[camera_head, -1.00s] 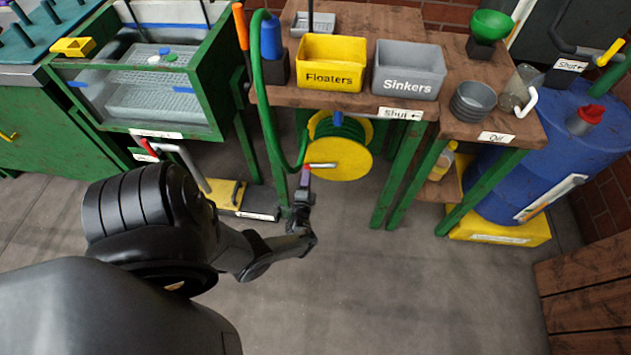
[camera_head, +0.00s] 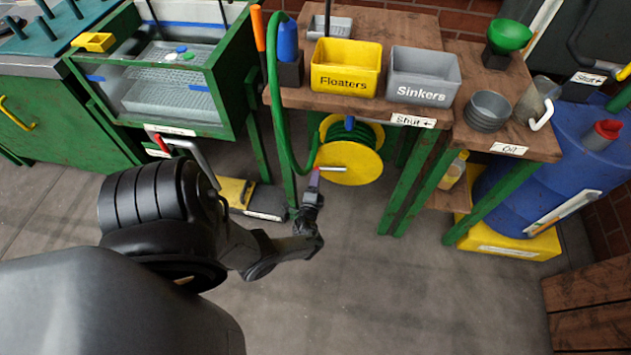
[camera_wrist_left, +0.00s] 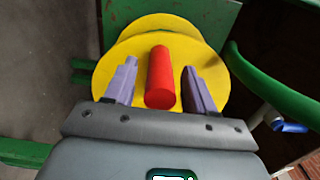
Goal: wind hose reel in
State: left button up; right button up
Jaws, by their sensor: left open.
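The hose reel (camera_head: 352,172) is a yellow disc under the wooden bench, with green hose wound behind it. Its crank handle (camera_head: 330,169) has a red grip and sticks out toward me. In the left wrist view the red grip (camera_wrist_left: 160,80) stands between the two purple-grey fingers, in front of the yellow disc (camera_wrist_left: 165,28). My left gripper (camera_head: 315,180) is at the handle. It is open, with a gap visible on both sides of the grip (camera_wrist_left: 160,88). The green hose (camera_head: 276,90) hangs from the bench down to the reel. My right gripper is not in view.
A yellow Floaters bin (camera_head: 345,68) and a grey Sinkers bin (camera_head: 423,77) stand on the bench above the reel. Green bench legs (camera_head: 412,185) stand right of the reel. A pedal (camera_head: 250,198) lies on the floor at left. The floor in front is clear.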

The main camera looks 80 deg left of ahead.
pick_arm(q)
jog(key=p+v, duration=0.2)
jog(key=v, duration=0.8)
jog(key=shift+d, duration=0.25)
jog(key=shift+r, duration=0.1)
